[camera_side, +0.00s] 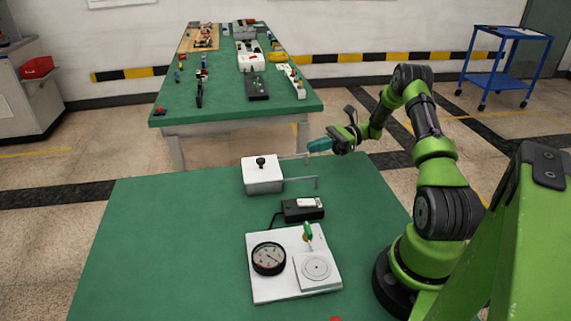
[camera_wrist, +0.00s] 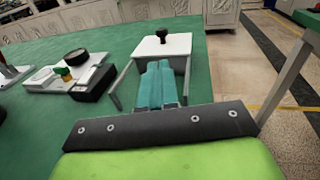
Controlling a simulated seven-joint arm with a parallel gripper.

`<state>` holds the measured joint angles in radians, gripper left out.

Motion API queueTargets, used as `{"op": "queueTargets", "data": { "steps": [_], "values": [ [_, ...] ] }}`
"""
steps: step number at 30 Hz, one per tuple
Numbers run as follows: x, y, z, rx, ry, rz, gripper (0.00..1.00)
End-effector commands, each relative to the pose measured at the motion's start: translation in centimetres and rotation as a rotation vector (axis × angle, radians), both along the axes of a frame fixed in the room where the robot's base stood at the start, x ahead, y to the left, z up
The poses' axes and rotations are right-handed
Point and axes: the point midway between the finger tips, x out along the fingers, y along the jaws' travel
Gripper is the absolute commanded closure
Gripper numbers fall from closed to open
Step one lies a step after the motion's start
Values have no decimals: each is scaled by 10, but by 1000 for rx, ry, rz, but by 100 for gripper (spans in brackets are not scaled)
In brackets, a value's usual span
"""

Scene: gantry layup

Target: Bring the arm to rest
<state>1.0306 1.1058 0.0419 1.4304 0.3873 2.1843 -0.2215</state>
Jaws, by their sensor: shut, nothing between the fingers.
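My gripper (camera_side: 320,145) is above the far right part of the green table, in the side view. Its teal fingers (camera_wrist: 160,85) lie side by side, closed together with nothing between them. It is clear of the table and beyond the white box (camera_side: 262,180), which has a black knob (camera_side: 261,162) on top. In the wrist view the white box (camera_wrist: 163,46) stands ahead of the fingers, with its knob (camera_wrist: 162,34) upright. The fingers overlap part of its front there. No contact is visible.
Thin metal brackets (camera_side: 316,183) stick out from the white box's right side. Nearer stand a black switch box (camera_side: 290,213) and a white plate (camera_side: 270,294) with a gauge (camera_side: 268,258), green lever (camera_side: 308,232) and round disc (camera_side: 316,268). The table's left part is bare.

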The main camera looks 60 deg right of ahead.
Motion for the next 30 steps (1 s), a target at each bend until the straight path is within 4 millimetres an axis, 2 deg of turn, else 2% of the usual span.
{"op": "queueTargets", "data": {
  "steps": [3,7,11,15,21,30],
  "values": [
    [9,33,29,-140,-7,115,100],
    [10,84,64,-366,-30,281,100],
    [0,131,93,-600,-78,436,100],
    [-19,175,120,-850,-164,576,100],
    [-56,222,150,-1200,-343,726,100],
    [-111,264,180,-1667,-725,807,100]
  ]
}}
